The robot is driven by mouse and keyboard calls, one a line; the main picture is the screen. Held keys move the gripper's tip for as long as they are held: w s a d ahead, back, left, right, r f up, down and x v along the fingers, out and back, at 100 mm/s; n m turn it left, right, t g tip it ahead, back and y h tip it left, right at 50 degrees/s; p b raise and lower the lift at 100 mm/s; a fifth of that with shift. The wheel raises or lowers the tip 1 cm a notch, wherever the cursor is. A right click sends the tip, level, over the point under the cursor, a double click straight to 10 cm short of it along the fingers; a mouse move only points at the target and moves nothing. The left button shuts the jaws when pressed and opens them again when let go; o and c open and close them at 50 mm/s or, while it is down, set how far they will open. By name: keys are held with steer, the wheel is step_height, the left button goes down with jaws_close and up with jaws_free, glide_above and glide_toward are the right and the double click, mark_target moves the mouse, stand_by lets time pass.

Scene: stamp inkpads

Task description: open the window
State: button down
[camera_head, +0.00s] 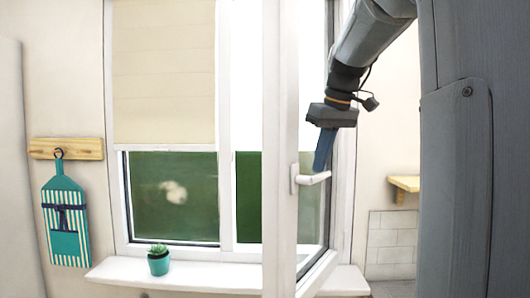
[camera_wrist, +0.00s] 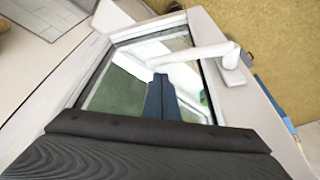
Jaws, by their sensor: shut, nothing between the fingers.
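The window's right sash (camera_head: 281,120) stands swung inward, away from the frame, with its white stile toward me. Its white handle (camera_head: 313,179) points sideways to the right. My gripper (camera_head: 320,168) is shut and empty, pointing down with its blue fingertips close to the free end of the handle. In the wrist view the fingertips (camera_wrist: 160,78) lie over the sash's glass, beside the tip of the handle (camera_wrist: 195,53). I cannot tell whether they touch it. The sash frame (camera_wrist: 238,98) runs along the right there.
The left pane is half covered by a beige blind (camera_head: 163,75). A small plant in a teal pot (camera_head: 159,264) stands on the white sill (camera_head: 205,274). A striped teal board (camera_head: 65,215) hangs at left from a wooden rack (camera_head: 90,149). A wooden shelf (camera_head: 405,183) is at right.

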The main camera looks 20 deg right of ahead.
steer(key=b+v, duration=0.1)
steer(key=v, duration=0.7)
steer(key=shift+b, duration=0.35)
